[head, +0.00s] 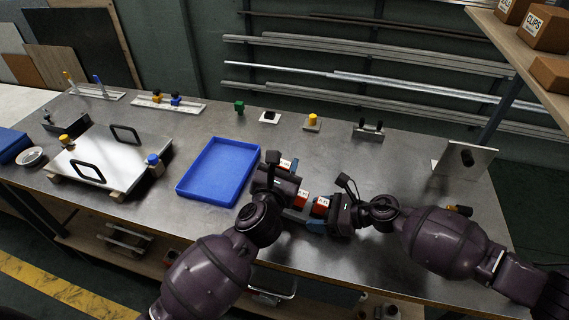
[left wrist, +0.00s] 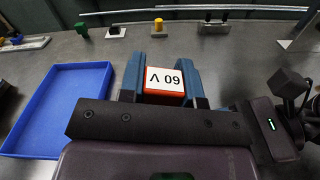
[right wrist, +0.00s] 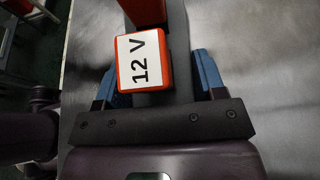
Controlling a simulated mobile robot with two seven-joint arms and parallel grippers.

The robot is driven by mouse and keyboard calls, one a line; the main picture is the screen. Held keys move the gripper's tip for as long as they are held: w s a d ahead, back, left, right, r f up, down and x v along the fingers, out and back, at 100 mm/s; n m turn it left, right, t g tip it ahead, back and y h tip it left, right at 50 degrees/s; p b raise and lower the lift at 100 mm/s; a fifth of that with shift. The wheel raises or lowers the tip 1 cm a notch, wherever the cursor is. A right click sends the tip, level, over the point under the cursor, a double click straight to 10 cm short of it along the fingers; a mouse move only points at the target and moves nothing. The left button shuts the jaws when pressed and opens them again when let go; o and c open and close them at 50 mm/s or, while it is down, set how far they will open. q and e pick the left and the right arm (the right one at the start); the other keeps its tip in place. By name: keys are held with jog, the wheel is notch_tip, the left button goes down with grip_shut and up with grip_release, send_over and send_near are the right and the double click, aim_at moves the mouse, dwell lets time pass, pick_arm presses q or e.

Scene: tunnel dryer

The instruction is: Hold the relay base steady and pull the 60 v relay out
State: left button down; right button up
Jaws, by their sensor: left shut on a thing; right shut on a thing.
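The 60 V relay (left wrist: 166,82) is a red-orange block with a white label, upside down in the left wrist view. My left gripper (head: 285,170) is shut on it, with a blue finger on each side. In the head view the relay (head: 286,164) is partly hidden by the gripper. The dark grey relay base (right wrist: 180,50) lies between the blue fingers of my right gripper (right wrist: 158,88), which is shut on it. A 12 V relay (right wrist: 145,60) sits on the base, with another red relay (right wrist: 148,12) beyond. I cannot tell whether the 60 V relay touches the base.
An empty blue tray (head: 181,188) lies left of my left gripper. Farther left is a metal plate (head: 90,150) with black handles. Small fixtures, including a yellow-topped one (head: 312,122), stand along the back. An upright metal plate (head: 478,160) stands at the right. Table between is clear.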

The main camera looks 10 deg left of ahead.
jog(key=o, duration=1.1)
jog(key=shift+d, duration=0.1)
jog(key=v, duration=1.1)
jog(key=shift+s+d+r, duration=0.1)
jog(key=shift+d, duration=0.3)
